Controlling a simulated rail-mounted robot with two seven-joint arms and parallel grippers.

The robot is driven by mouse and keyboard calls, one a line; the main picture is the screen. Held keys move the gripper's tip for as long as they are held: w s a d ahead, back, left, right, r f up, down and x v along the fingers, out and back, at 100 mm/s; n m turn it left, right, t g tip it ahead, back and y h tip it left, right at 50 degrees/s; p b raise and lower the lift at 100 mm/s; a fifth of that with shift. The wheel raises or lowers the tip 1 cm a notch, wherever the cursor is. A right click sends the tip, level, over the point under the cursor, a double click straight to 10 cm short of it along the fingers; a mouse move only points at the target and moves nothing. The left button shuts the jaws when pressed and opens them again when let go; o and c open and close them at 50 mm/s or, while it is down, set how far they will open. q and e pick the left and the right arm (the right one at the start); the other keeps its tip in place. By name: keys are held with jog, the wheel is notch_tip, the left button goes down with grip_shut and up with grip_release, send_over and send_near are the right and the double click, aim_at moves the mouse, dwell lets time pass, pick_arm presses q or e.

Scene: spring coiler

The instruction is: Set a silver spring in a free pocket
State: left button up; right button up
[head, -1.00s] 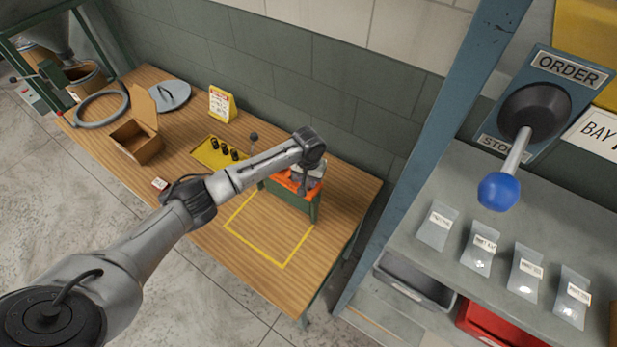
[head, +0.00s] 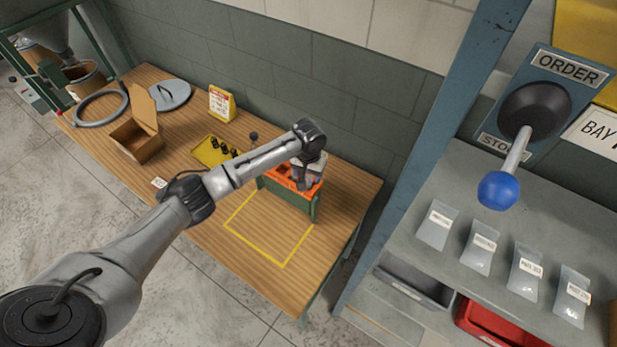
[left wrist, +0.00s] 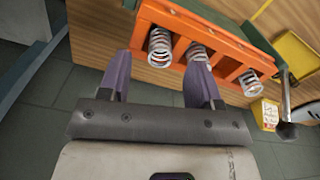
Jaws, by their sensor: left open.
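An orange rack (left wrist: 224,66) with open pockets shows in the left wrist view; in the head view the orange rack (head: 281,178) sits on a green stand. Three silver coil springs show at the rack in the wrist view: a left one (left wrist: 159,44), a middle one (left wrist: 197,51) and a right one (left wrist: 249,82). My left gripper (left wrist: 160,60) is open, its fingertips to either side of the left spring in the picture. I cannot tell whether they touch it. The right finger partly covers the middle spring. In the head view my left gripper (head: 305,184) is over the rack.
A yellow tray (head: 207,156) with black parts, a yellow sign (head: 222,103) and an open carton (head: 137,142) stand on the wooden table (head: 195,205). A yellow-outlined area in front of the stand is clear. A blue post (head: 422,150) rises at right.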

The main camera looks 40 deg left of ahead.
pick_arm(q)
notch_tip(320, 180, up, 13)
jog(key=p, duration=0.2)
jog(key=shift+f, duration=0.2)
dwell(0.4)
jog(key=s+d+p, duration=0.1)
jog(key=s+p, duration=1.3)
jog(key=s, duration=0.2)
jog(key=shift+d, duration=0.35)
